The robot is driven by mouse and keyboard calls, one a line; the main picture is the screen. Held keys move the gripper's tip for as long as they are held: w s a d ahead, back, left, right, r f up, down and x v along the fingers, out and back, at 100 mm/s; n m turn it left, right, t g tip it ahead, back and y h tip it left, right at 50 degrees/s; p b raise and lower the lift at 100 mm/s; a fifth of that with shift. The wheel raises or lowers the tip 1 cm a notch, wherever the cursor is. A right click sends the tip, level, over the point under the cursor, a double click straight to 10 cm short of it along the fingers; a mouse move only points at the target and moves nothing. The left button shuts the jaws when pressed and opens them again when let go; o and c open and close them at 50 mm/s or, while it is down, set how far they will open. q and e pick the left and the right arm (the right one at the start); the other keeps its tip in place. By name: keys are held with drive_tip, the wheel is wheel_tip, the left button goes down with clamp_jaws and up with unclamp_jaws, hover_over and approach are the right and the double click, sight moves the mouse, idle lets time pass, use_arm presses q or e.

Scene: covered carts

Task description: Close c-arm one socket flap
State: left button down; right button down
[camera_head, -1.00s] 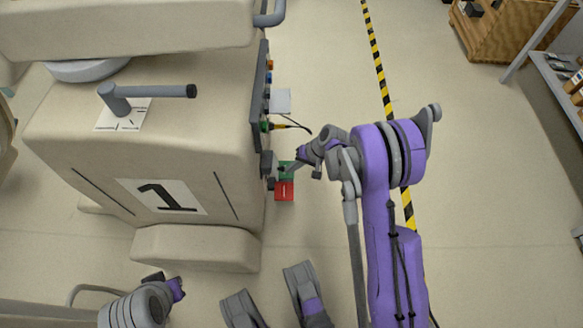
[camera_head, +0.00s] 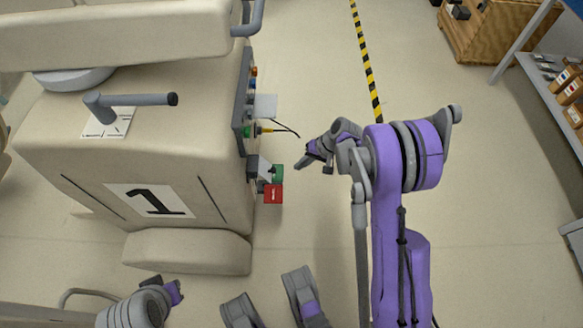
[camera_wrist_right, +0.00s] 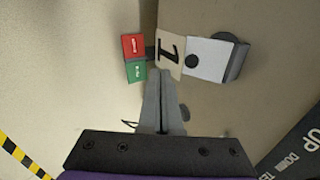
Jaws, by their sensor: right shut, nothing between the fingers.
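The covered c-arm one (camera_head: 75,140), marked with a large 1, stands at the left in the head view. Its socket unit (camera_head: 252,166) is low on its right side, beside red and green tags. In the wrist view the unit shows a pale plate (camera_wrist_right: 202,70) with a dark round spot, a tan plate marked 1 (camera_wrist_right: 170,45) and a grey end piece (camera_wrist_right: 237,62). I cannot tell surely which part is the flap. My right gripper (camera_head: 303,163) is shut and empty, to the right of the unit and apart from it. My left gripper (camera_head: 176,292) is low at the left, its jaws unclear.
The red tag (camera_head: 273,194) and green tag (camera_head: 278,173) stick out from the cart's side. A yellow plug with a black cable (camera_head: 285,130) and a white sheet (camera_head: 265,106) are above them.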

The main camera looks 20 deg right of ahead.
drive_tip(key=v, duration=0.3)
drive_tip(key=d+p+v, duration=0.1)
drive_tip(key=v, duration=0.1)
drive_tip(key=shift+s+f, duration=0.25)
drive_tip(key=shift+s, duration=0.05)
